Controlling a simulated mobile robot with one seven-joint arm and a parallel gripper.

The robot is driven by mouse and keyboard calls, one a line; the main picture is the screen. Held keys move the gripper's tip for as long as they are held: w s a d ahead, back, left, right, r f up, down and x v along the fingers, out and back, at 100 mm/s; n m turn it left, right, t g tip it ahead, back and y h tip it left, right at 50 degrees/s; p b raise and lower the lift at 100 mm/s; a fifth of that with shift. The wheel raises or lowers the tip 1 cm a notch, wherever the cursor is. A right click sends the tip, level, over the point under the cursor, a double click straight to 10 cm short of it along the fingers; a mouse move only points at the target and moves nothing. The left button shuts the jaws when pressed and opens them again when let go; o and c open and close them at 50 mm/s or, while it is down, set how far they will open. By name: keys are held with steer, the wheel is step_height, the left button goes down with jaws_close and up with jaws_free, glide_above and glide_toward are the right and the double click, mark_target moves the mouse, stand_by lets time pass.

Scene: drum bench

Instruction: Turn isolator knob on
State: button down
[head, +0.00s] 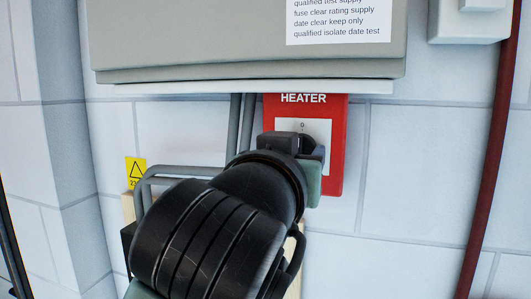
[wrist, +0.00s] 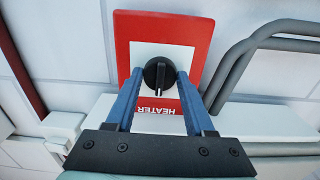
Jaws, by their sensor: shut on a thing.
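The isolator is a red plate marked HEATER (head: 335,155) with a white panel, fixed to the wall in the head view. In the wrist view the plate (wrist: 202,40) appears upside down. Its round black knob (wrist: 157,68) has a raised bar that stands upright in that picture. My gripper (wrist: 159,77) has one blue finger on each side of the knob and is shut on it. In the head view, a 0 mark shows above the knob, while my gripper and wrist hide most of the knob and the panel's lower left.
A grey cabinet (head: 230,40) with a white text label overhangs just above the isolator. Grey conduits (head: 160,172) run to the left, near a yellow warning sign (head: 135,170). A dark red pipe (head: 490,150) stands at the right. The wall between it and the isolator is clear.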

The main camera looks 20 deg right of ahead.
steer(key=shift+f+m, duration=0.1)
steer(key=shift+m, duration=0.2)
steer(key=shift+m+b, duration=4.2)
steer(key=shift+m, duration=4.1)
steer(key=shift+c, duration=1.3)
jaws_free()
steer(key=shift+s, duration=0.1)
